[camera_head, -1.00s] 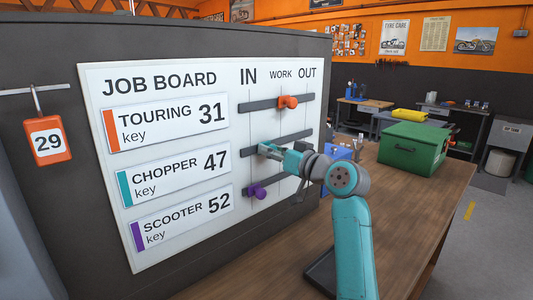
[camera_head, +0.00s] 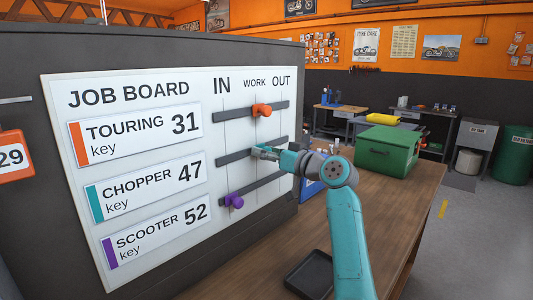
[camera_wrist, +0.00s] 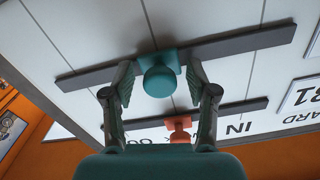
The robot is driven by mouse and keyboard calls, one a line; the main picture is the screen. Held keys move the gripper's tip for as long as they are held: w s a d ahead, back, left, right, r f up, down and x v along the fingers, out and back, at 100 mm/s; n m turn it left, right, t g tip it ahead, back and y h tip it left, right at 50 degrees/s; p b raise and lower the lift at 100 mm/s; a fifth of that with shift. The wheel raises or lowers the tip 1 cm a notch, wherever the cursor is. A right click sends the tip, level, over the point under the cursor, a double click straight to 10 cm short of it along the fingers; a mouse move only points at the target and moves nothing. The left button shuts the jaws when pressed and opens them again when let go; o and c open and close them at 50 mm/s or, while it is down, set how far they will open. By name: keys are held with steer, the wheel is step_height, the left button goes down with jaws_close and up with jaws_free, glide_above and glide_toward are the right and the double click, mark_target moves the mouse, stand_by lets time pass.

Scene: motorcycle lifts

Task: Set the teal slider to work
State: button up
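The teal slider (camera_wrist: 160,78) sits on the middle dark rail (camera_wrist: 235,44) of the job board. In the wrist view its round knob lies between my gripper's two fingers (camera_wrist: 161,88), with a gap on each side. It stands on about the same vertical line as the orange slider (camera_wrist: 180,130), under the WORK heading (camera_head: 254,83). In the head view my gripper (camera_head: 262,152) is at the middle rail and largely hides the teal slider. My gripper is open around the knob.
The orange slider (camera_head: 262,110) is on the upper rail, and the purple slider (camera_head: 234,201) is near the left of the lower rail. A wooden bench (camera_head: 335,215) holds a green box (camera_head: 387,150) and a dark tray (camera_head: 310,274). An orange tag (camera_head: 14,156) hangs at left.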

steer(key=shift+d, duration=0.1)
steer(key=v, duration=1.2)
steer(key=shift+s, duration=0.1)
